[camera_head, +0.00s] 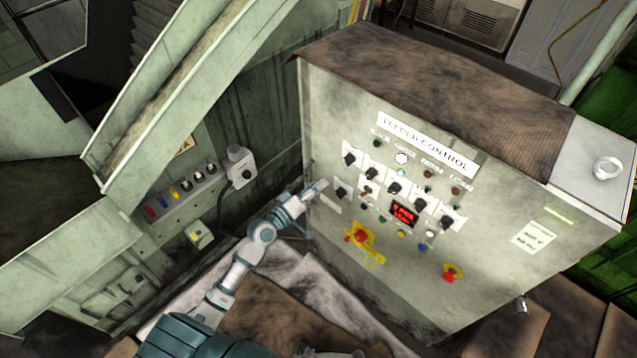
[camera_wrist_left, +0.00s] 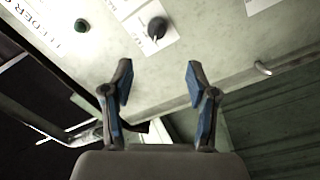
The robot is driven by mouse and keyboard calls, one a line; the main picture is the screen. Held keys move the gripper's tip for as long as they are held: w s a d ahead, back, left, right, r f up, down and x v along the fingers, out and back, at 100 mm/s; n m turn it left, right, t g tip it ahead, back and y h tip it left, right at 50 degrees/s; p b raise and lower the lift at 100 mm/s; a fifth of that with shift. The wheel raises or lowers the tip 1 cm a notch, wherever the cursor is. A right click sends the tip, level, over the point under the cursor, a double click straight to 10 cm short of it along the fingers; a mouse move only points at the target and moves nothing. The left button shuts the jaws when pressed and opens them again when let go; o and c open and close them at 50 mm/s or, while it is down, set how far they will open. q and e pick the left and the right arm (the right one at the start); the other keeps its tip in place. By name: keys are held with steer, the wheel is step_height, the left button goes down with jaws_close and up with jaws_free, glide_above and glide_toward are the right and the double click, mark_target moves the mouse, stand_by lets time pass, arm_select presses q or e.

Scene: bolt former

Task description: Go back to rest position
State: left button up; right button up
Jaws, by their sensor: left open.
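My left arm reaches up from the bottom in the head view. Its gripper (camera_head: 318,190) is at the left edge of the feeder control panel (camera_head: 330,115), just left of the lowest-left black knob (camera_head: 341,191). In the left wrist view the gripper (camera_wrist_left: 160,82) has its two blue-padded fingers well apart, with nothing between them. The panel face (camera_wrist_left: 195,45) lies in front of the fingers, with a black knob (camera_wrist_left: 157,28) and a green button (camera_wrist_left: 81,25). Contact with the panel cannot be told. My right gripper is not in view.
The panel carries rows of black knobs, a red display (camera_head: 404,213) and red buttons on yellow plates, one an emergency-stop type (camera_head: 361,237). Left of my arm is a green machine wall with a small button box (camera_head: 187,192) and a grey switch box (camera_head: 241,167).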

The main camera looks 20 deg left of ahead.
arm_select(q)
steer(key=shift+f, duration=0.1)
steer(key=s+a+f+g+y, duration=0.1)
steer(key=s+f+g+y, duration=0.1)
steer(key=f, duration=1)
steer(key=s+a+f+g+y, duration=0.1)
steer(key=a+f+g+y, duration=0.1)
steer(key=f, duration=1)
steer(key=s+f+m+g+y+b, duration=0.1)
steer(key=s+f+g, duration=0.1)
steer(key=s+f, duration=0.55)
steer(key=s+f+m+g, duration=0.2)
steer(key=s+f, duration=0.2)
steer(key=f, duration=0.7)
steer(key=s+d+f+m+g, duration=0.1)
steer(key=s+f, duration=0.5)
steer(key=s, duration=0.6)
steer(key=s+f+m+g+y, duration=0.1)
steer(key=s+f+m+g, duration=0.2)
steer(key=s+f, duration=0.4)
steer(key=s+d+f+m+g+b, duration=0.1)
steer(key=s+f+g, duration=0.3)
steer(key=s, duration=1.4)
step_height(320, 180, down, 2)
steer(key=shift+d+f+m+y, duration=0.25)
steer(key=shift+d+m+y, duration=0.15)
steer(key=shift+m, duration=0.2)
steer(key=shift+w, duration=0.1)
